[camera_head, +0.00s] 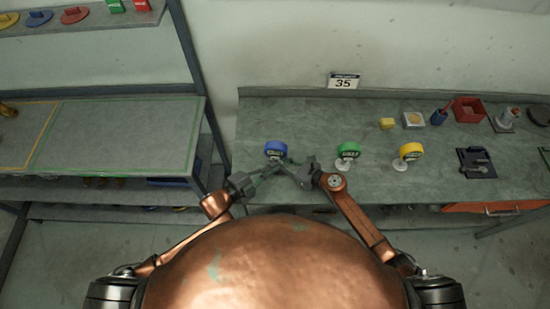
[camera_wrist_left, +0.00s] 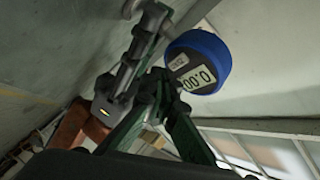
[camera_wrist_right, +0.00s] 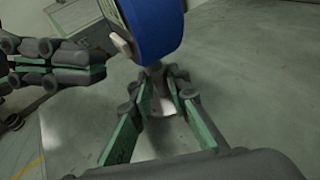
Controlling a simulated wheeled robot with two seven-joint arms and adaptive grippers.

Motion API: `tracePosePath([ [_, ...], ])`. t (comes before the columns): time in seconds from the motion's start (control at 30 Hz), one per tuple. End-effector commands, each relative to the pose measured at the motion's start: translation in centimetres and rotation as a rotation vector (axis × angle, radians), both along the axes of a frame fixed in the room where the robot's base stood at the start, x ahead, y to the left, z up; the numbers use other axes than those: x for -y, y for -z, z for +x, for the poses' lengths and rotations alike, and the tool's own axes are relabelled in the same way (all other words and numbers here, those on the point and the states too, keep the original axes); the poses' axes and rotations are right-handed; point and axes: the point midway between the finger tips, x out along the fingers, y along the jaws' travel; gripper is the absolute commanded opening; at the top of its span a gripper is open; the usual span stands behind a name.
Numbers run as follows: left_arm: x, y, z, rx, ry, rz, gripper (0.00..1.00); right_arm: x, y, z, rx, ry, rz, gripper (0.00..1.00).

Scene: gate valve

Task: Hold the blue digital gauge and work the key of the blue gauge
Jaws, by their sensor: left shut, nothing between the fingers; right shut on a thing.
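The blue digital gauge (camera_head: 276,147) stands on the bench at the left end of a row of gauges. In the left wrist view the gauge (camera_wrist_left: 205,58) shows its display, with digits like 0.00. My right gripper (camera_wrist_right: 163,92) is shut on the gauge's stem, just below the blue body (camera_wrist_right: 158,27). A small pale key (camera_wrist_right: 120,44) sticks out from the gauge's face. My left gripper (camera_wrist_left: 160,80) is shut and empty in front of the face. In the right wrist view its fingertips (camera_wrist_right: 104,62) are close to the key; I cannot tell whether they touch.
A green gauge (camera_head: 348,150) and a yellow gauge (camera_head: 410,152) stand to the right on the same bench (camera_head: 310,120). A shelf unit (camera_head: 120,130) stands at the left.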

Motion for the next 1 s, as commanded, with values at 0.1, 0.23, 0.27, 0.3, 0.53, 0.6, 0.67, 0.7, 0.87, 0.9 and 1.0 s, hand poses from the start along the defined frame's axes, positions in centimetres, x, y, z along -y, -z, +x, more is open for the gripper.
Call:
tracePosePath([
  [0.1,-0.1,0.1,-0.7,-0.002,0.0,-0.001,0.0,0.0,0.0,0.0,0.001,0.001,-0.001,0.02],
  [0.23,-0.1,0.1,-2.0,-0.002,0.0,-0.001,0.0,0.0,0.0,0.0,0.001,0.001,-0.001,0.02],
  [0.27,-0.2,0.1,-2.3,-0.003,0.0,-0.001,0.0,0.0,0.0,0.0,0.001,0.001,-0.001,0.02],
  [0.3,-0.2,0.1,-2.7,-0.003,0.0,-0.001,0.0,0.0,0.0,0.0,0.001,0.001,-0.001,0.02],
  [0.53,-0.3,0.0,-4.6,-0.001,0.0,-0.001,0.0,0.0,0.0,0.0,0.001,0.001,-0.001,0.02],
  [0.6,-0.4,0.0,-4.9,-0.001,0.0,-0.001,0.0,0.0,0.0,0.0,0.001,0.001,-0.001,0.02],
  [0.67,-0.4,0.0,-5.0,-0.001,0.0,-0.001,0.0,0.0,0.0,0.0,0.0,0.001,0.0,0.02],
  [0.7,-0.4,0.0,-5.0,-0.001,0.0,-0.001,0.0,0.0,0.0,0.0,0.001,0.001,-0.001,0.02],
  [0.87,-0.4,0.0,-5.0,0.0,0.0,0.0,0.0,0.0,0.0,0.0,0.001,0.001,-0.001,0.02],
  [0.9,-0.4,0.0,-5.0,0.0,0.0,0.0,0.0,0.0,0.0,0.0,0.001,0.001,-0.001,0.02],
  [1.0,-0.4,0.0,-5.0,0.0,0.0,0.0,0.0,0.0,0.0,0.0,0.001,0.001,-0.001,0.02],
])
